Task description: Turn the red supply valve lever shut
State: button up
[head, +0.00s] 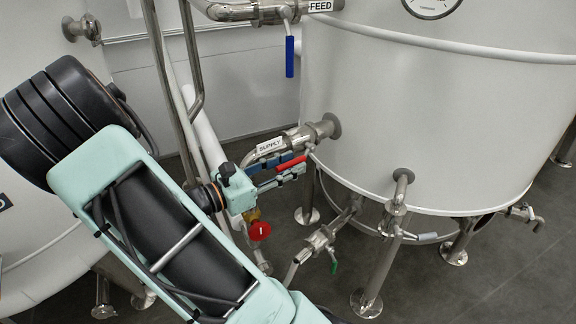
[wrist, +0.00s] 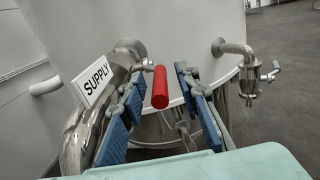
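The red supply valve lever (head: 291,163) is on the steel pipe (head: 300,137) marked SUPPLY, at the side of the large white tank (head: 420,120). In the wrist view the red lever (wrist: 160,88) points towards the camera, between the two blue-padded fingers. My gripper (wrist: 160,76) is open, with a visible gap between the lever and each finger. In the head view my gripper (head: 284,168) reaches the lever from the left, one finger on either side of it. The valve body under the lever is mostly hidden.
A blue lever (head: 290,57) hangs from the FEED pipe (head: 262,12) above. A round red handle (head: 259,231) and a green-handled valve (head: 322,238) sit below. Upright pipes (head: 175,80) stand close behind my arm.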

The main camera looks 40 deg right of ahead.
jog(key=shift+c, duration=0.6)
grip_shut()
jog(key=shift+f, duration=0.15)
jog(key=shift+f+h+b, duration=0.7)
jog(key=shift+h+b, duration=0.05)
jog(key=shift+h, duration=0.05)
jog(key=shift+d+f+g+h+b, duration=0.15)
jog(key=shift+f+h+b, duration=0.35)
jog(key=shift+h, duration=0.25)
jog(key=shift+d+f+g+h+b, duration=0.15)
jog(key=shift+f+h+b, duration=0.3)
jog(key=shift+h, duration=0.3)
jog(key=shift+o, duration=0.6)
grip_release()
jog(key=shift+r, duration=0.1)
